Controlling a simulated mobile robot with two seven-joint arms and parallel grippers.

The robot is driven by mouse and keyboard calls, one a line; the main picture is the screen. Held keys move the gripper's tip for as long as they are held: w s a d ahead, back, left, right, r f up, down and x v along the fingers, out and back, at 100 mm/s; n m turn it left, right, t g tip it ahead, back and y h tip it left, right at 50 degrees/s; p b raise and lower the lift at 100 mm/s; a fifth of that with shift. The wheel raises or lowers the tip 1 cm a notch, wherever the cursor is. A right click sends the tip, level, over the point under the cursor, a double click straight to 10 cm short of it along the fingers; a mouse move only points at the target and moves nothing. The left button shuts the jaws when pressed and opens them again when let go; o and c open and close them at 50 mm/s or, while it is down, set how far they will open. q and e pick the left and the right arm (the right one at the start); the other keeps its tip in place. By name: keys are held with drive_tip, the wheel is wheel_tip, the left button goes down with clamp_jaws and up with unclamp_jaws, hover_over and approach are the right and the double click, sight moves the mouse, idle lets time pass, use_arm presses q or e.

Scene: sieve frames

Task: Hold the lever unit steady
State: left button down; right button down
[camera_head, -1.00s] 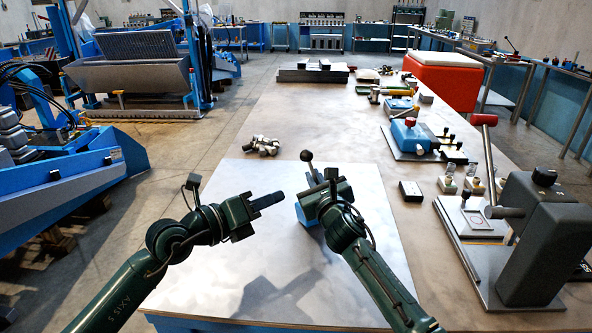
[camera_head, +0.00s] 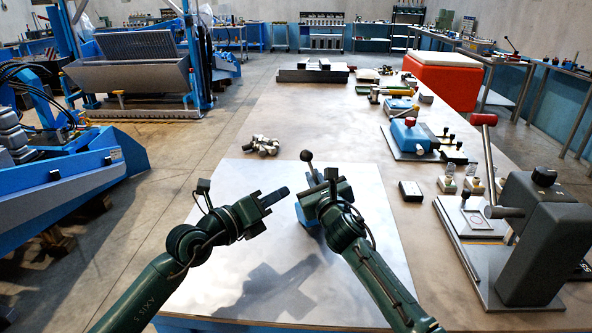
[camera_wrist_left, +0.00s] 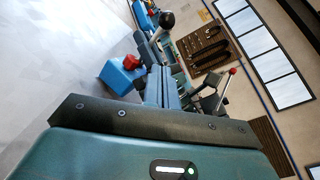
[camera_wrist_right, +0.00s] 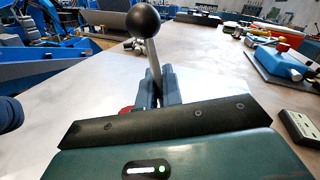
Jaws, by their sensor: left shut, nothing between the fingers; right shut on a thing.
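The lever unit shows a black ball knob (camera_head: 306,155) on a thin shaft, above a blue base mostly hidden by my right gripper. In the left wrist view its blue body (camera_wrist_left: 119,77) has a red knob (camera_wrist_left: 131,62). My right gripper (camera_head: 325,185) is shut on the lever unit; in its wrist view the ball (camera_wrist_right: 143,20) and shaft rise at the fingertips (camera_wrist_right: 158,85). I cannot tell exactly which part is between them. My left gripper (camera_head: 284,194) is shut and empty, just left of the unit, with a small gap in the head view.
The unit stands on a pale sheet (camera_head: 230,225) on the long table. A pile of metal parts (camera_head: 262,146) lies behind. On the right are a small black box (camera_head: 410,191), a red-handled press (camera_head: 530,235) and a blue device (camera_head: 412,138). The sheet's left side is clear.

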sight(313, 172)
use_arm(q)
drive_tip(key=w+d+r, duration=0.1)
drive_tip(key=w+d, duration=0.2)
drive_tip(key=w, duration=0.4)
drive_tip(key=shift+w+d+r, duration=0.15)
drive_tip(key=shift+d+r, duration=0.05)
drive_tip(key=shift+r, duration=0.2)
